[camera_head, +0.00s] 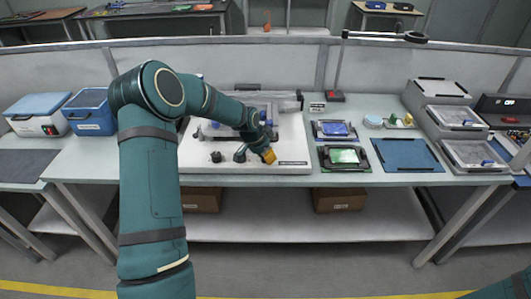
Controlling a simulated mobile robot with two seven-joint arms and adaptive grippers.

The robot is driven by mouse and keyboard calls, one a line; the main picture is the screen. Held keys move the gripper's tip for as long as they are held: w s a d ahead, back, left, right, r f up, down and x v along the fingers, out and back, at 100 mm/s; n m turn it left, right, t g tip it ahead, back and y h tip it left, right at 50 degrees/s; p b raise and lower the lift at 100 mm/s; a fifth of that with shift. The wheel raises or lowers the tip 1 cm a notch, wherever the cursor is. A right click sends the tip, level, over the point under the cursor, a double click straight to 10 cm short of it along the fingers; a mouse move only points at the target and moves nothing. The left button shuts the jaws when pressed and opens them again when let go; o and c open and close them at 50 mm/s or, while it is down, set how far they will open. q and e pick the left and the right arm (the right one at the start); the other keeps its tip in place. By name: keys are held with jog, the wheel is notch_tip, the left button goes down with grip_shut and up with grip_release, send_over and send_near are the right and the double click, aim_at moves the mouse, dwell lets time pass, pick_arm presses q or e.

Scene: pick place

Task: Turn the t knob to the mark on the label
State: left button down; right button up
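A white board (200,167) lies on the workbench at centre left, with small fittings on it. A small black knob (216,157) stands on its front left part, left of my gripper. A dark label strip (293,163) lies at its front right; its marking is too small to read. My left gripper (262,148) is low over the front middle of the board, with a yellow-orange piece at its tip. Its fingers are too small to tell open from shut. I cannot pick out the T knob; the gripper and arm hide part of the board. My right gripper is out of view.
A blue tray (333,129) and a green-screened device (344,155) stand right of the board, beside a dark blue mat (407,154). A low partition runs behind the bench.

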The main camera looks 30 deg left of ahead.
pick_arm(q)
jog(key=shift+m, duration=0.7)
jog(key=shift+f+g+h, duration=0.1)
jog(key=shift+g+h, duration=0.2)
jog(key=c, duration=0.6)
grip_release()
jog(key=shift+w, duration=0.1)
